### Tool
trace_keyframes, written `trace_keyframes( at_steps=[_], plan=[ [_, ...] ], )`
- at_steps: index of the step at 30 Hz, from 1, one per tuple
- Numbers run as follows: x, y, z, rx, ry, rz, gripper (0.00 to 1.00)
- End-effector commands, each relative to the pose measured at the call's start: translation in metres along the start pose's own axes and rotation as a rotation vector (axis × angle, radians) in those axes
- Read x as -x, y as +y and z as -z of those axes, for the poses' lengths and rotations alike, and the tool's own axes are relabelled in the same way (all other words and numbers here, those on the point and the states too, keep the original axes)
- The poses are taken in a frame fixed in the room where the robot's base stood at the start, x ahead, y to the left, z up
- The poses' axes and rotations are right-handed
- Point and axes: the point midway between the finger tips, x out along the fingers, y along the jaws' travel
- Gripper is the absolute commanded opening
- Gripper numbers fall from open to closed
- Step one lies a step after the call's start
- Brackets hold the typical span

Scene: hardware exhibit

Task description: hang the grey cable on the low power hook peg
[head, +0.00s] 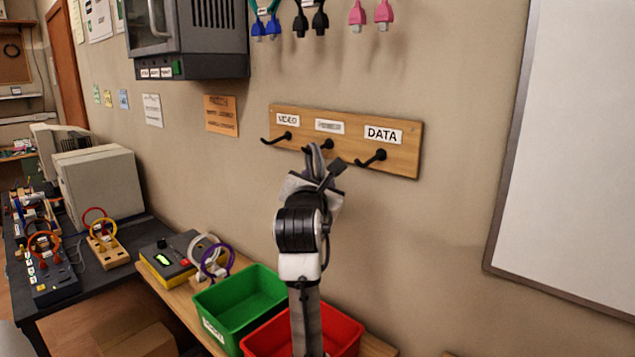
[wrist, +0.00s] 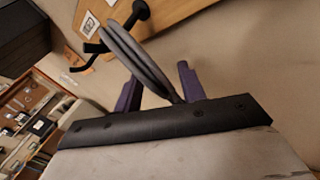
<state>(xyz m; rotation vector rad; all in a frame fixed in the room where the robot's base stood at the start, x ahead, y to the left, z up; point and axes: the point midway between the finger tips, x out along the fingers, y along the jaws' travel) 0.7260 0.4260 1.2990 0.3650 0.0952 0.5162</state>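The grey cable (wrist: 142,62) is a narrow dark loop in the wrist view. It runs from between my gripper's fingers up towards the peg board. My gripper (head: 322,172) is at the middle peg in the head view. In the wrist view, the two purple fingers of my gripper (wrist: 158,84) stand apart with the cable between them; I cannot tell whether they press on it. The middle peg (head: 327,144), under a blurred label, is partly hidden by my gripper. The loop's far end is close to a peg, but I cannot tell whether it is around it.
The wooden board (head: 350,149) also bears the VIDEO peg (head: 276,138) at left and the DATA peg (head: 371,158) at right, both bare. Below are a green bin (head: 238,303) and a red bin (head: 343,328). A grey cabinet (head: 212,68) hangs above left; a whiteboard (head: 570,150) is at right.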

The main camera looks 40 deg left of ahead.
Motion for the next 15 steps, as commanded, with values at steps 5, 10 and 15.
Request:
trace_keyframes(
  at_steps=[5,10,15],
  plan=[
    [0.000,0.000,0.001,0.000,0.002,0.001,0.40],
    [0.011,-0.001,0.002,0.001,0.000,0.001,0.40],
    [0.044,-0.002,0.003,0.001,-0.004,0.000,0.40]
  ],
)
